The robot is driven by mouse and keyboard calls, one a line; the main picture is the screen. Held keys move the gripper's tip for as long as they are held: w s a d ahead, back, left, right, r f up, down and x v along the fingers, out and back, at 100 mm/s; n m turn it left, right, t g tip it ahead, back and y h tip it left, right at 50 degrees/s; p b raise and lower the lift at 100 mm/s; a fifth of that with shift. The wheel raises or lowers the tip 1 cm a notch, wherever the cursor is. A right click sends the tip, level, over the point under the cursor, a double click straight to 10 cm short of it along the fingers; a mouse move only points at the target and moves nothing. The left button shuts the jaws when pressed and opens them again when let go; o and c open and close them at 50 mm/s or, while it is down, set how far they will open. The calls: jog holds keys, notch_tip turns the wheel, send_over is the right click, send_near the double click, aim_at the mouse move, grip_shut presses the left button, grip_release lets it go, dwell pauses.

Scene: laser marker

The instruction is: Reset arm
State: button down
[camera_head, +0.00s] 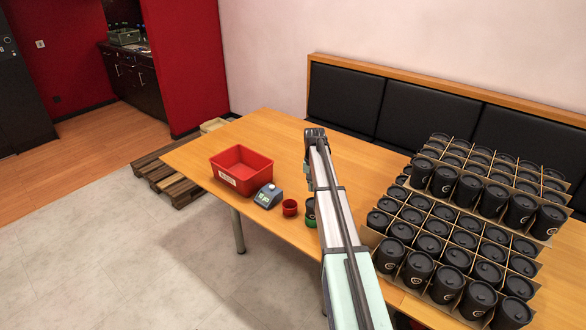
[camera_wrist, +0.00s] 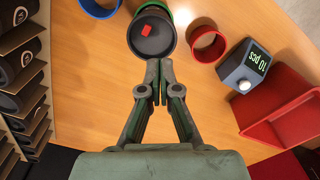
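In the wrist view my gripper (camera_wrist: 158,64) has its two fingertips together, with nothing seen between them. Just beyond the tips is a black lidded cup (camera_wrist: 152,42) with a red mark on top, sitting in a green ring (camera_wrist: 158,7). I cannot tell whether the tips touch the cup, but they do not grasp it. In the head view my arm (camera_head: 335,215) reaches over the table and hides most of the gripper. The green ring (camera_head: 311,223) shows beside the arm.
On the wooden table (camera_head: 225,140) are a red bin (camera_head: 240,168), a counter device (camera_head: 268,195) with a lit display and a red ring (camera_head: 290,207). A blue ring (camera_wrist: 98,8) shows in the wrist view. Stacked cartons of black cups (camera_head: 465,235) fill the right side.

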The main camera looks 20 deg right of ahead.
jog(key=s+a+f+n, duration=0.2)
jog(key=s+a+f, duration=0.3)
jog(key=s+a, duration=0.5)
jog(key=s+a+f+n, duration=0.2)
jog(key=s+a+f, duration=0.4)
jog(key=s, duration=0.7)
jog(key=s+a+f+n, duration=0.2)
jog(key=s+a+f, duration=0.3)
jog(key=s+a, duration=0.55)
jog(key=s+d+f+g+b, duration=0.1)
jog(key=s+f+g+b, duration=0.1)
jog(key=s+f, duration=0.9)
jog(key=s+d+f+g+b, duration=0.1)
jog(key=s+f+g+b, duration=0.2)
jog(key=s+f, duration=0.9)
jog(key=s+g, duration=0.1)
jog(key=s, duration=0.5)
jog(key=shift+s+f+g, duration=0.2)
jog(key=shift+s+g, duration=0.15)
jog(key=shift+g, duration=0.05)
